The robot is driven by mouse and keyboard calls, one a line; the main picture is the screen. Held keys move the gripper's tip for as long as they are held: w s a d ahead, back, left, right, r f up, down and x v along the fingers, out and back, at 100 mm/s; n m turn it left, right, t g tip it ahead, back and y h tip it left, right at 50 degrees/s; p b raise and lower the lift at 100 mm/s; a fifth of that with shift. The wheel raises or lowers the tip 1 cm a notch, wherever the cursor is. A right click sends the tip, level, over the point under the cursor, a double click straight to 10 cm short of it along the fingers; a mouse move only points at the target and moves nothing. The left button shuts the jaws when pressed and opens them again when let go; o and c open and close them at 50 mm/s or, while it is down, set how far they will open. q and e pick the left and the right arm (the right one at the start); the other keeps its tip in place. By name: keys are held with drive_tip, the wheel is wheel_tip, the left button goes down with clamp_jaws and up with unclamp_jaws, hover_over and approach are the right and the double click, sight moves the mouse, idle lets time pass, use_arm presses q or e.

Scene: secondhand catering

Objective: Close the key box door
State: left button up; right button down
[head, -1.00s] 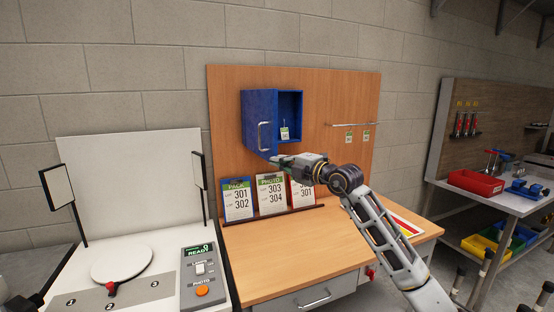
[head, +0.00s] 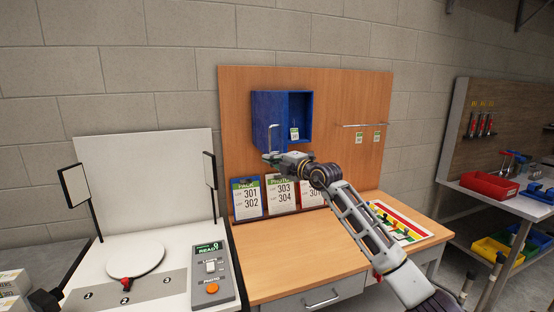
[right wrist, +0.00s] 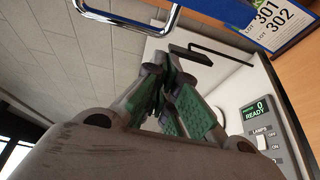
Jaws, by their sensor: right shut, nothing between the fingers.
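The blue key box (head: 301,114) hangs on the wooden backboard. Its door (head: 266,112) stands open, swung out toward me on the left side of the box, with a metal bar handle (head: 272,138) near its free edge. A small tag hangs inside the box. My right gripper (head: 270,158) is at the lower edge of the door, just below the handle. In the right wrist view, its fingers (right wrist: 172,95) are closed together and empty, with the handle (right wrist: 130,20) above and apart from them. My left gripper is not in view.
Number cards (head: 282,193) stand on a ledge below the box, close under my right gripper. A rail (head: 362,125) with tags is to the right. The desk (head: 290,250) has bare room in front. A white photo station (head: 150,225) stands left.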

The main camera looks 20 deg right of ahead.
drive_tip(key=shift+w+d+p, duration=0.3)
drive_tip(key=shift+d, duration=0.6)
drive_tip(key=shift+w+d+p, duration=0.25)
drive_tip(key=shift+d+p, duration=0.05)
drive_tip(key=shift+d, duration=0.6)
drive_tip(key=shift+d, duration=0.25)
